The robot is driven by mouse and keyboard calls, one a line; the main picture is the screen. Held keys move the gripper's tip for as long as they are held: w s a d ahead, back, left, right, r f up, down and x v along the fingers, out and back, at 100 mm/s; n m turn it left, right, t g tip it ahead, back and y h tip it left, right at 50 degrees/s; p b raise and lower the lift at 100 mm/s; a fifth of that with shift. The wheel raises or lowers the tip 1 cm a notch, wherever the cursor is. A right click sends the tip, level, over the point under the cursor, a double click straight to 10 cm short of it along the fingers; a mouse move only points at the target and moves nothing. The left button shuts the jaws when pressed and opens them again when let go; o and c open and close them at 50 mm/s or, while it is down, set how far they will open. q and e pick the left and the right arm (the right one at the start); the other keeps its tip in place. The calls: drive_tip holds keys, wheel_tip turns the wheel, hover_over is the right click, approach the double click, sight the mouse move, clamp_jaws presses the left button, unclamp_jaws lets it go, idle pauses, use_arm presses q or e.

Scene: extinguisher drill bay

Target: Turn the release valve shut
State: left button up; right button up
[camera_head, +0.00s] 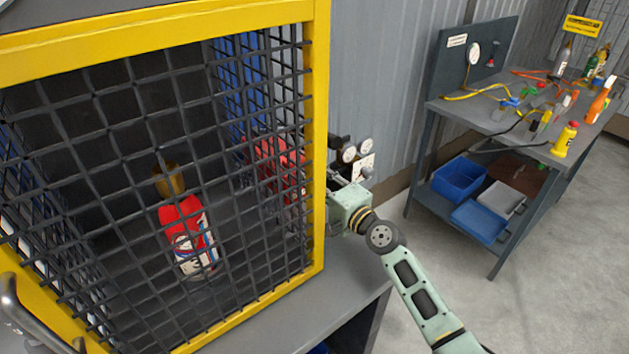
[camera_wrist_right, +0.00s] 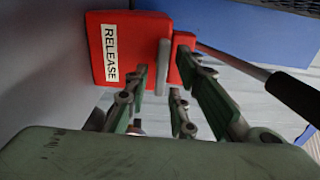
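A red box labelled RELEASE (camera_wrist_right: 125,45) fills the upper left of the right wrist view. Beside it is a red hub with a short grey bar (camera_wrist_right: 163,68). A metal lever with a black grip (camera_wrist_right: 292,97) runs from there down to the right. My right gripper (camera_wrist_right: 163,70) is open, with one finger on each side of the grey bar; a gap shows, and contact cannot be told. In the head view my right gripper (camera_head: 338,180) is at the right side of the yellow-framed cage (camera_head: 318,130), its fingertips partly hidden. My left gripper is not in view.
Inside the mesh cage stands a red bottle (camera_head: 190,240), with a red object (camera_head: 280,165) behind the mesh. Gauges (camera_head: 357,152) are just beyond my right gripper. A workbench (camera_head: 480,115) with bottles, hoses and blue bins (camera_head: 460,178) stands at right. The floor between is clear.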

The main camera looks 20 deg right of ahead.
drive_tip(key=shift+s, duration=0.1)
drive_tip(key=v, duration=1.2)
drive_tip(key=shift+r, duration=0.1)
idle(0.3)
